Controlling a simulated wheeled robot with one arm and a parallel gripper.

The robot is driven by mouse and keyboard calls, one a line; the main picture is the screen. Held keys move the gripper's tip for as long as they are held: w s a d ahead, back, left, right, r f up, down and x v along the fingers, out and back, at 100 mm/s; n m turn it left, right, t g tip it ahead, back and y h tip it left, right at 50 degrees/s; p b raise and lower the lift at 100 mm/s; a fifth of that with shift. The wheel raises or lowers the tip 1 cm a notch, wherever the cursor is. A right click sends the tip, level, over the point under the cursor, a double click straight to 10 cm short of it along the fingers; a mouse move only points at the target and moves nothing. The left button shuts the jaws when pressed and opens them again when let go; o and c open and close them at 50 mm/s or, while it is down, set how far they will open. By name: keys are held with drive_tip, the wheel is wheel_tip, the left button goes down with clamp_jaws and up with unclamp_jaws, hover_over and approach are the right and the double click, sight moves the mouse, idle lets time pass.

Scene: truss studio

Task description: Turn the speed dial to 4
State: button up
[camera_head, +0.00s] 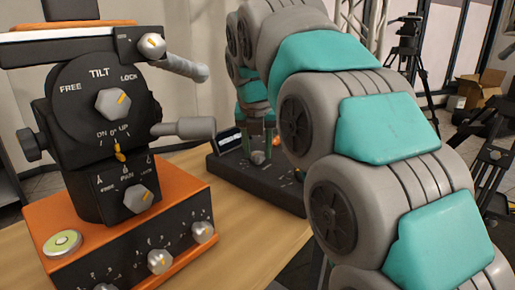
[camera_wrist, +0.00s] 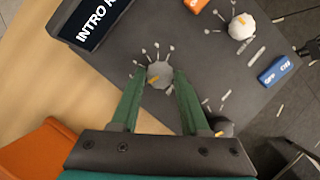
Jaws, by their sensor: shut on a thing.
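A pale grey, faceted dial (camera_wrist: 160,70) stands on a dark control panel (camera_wrist: 120,60). It has an orange pointer mark on its lower left in the wrist view, and tick marks fan around its far side. Its label and numbers are not readable, so I cannot tell the setting. My gripper (camera_wrist: 162,77) is shut on this dial, with one green finger on each side. In the head view my gripper (camera_head: 256,148) reaches down to the same panel (camera_head: 235,178), and the dial is mostly hidden there.
The panel also has a screen (camera_wrist: 95,18) reading "INTRO", a second knob (camera_wrist: 242,26), an orange switch (camera_wrist: 195,4), a blue switch (camera_wrist: 275,71) and a dark knob (camera_wrist: 223,128). An orange-trimmed tilt and pan head (camera_head: 105,130) stands to the left on the wooden table (camera_head: 220,240).

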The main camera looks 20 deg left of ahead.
clamp_jaws()
drive_tip(key=shift+a+m+h, duration=0.15)
drive_tip(key=shift+m+h, duration=0.4)
drive_tip(key=shift+m, duration=0.85)
drive_tip(key=shift+a+m+h, duration=0.1)
drive_tip(key=shift+m+h, duration=0.45)
drive_tip(key=shift+m, duration=0.85)
drive_tip(key=o, duration=0.8)
unclamp_jaws()
drive_tip(key=shift+o, duration=0.2)
